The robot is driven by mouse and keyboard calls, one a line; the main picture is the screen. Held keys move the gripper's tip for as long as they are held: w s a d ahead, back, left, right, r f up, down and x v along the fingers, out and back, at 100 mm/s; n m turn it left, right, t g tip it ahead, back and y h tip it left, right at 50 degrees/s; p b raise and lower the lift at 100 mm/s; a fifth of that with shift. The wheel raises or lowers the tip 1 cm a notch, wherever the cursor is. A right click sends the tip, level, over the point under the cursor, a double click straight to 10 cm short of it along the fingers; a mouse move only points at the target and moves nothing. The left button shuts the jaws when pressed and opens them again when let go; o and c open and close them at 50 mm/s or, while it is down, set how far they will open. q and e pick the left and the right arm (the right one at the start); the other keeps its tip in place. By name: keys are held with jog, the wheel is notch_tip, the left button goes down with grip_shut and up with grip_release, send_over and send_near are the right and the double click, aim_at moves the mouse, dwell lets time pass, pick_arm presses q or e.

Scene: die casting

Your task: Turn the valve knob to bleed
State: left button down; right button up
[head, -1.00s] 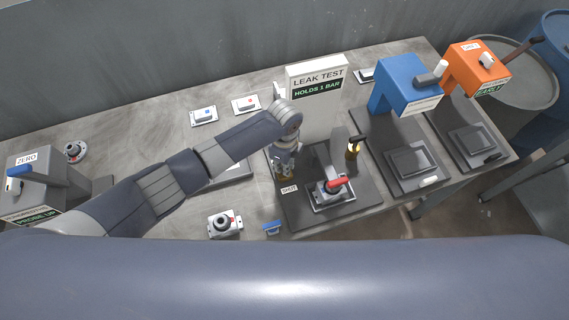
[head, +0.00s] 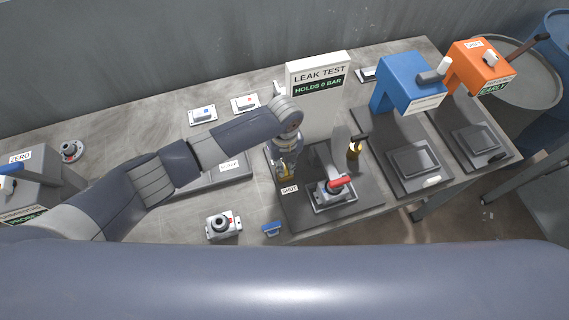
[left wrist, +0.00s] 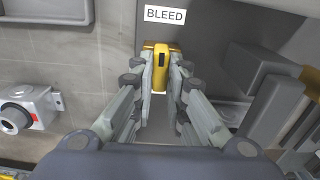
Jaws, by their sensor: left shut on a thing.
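The yellow valve knob (left wrist: 160,68) sits between the two fingers of my left gripper (left wrist: 160,80), which is shut on it. The knob's long side runs up the left wrist picture, its black mark toward the BLEED label (left wrist: 165,14). In the head view my left gripper (head: 284,173) reaches down at the left edge of the leak test station's dark base (head: 300,215), mostly covering the knob. A SHUT label (head: 290,189) lies just in front. The station's sign (head: 318,82) reads HOLDS 0 BAR. My right gripper is not in view.
A red-handled clamp fixture (head: 334,190) and a black-and-gold fitting (head: 354,149) stand right of my gripper. A grey housing with a round dark port (head: 221,224) stands on the table to the left. Blue (head: 410,80) and orange (head: 474,66) stations stand farther right.

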pick_arm(q)
jog(key=shift+w+r+m, duration=0.1)
jog(key=shift+m, duration=0.2)
dwell(0.4)
jog(key=c, duration=1.6)
grip_release()
notch_tip(320, 180, up, 12)
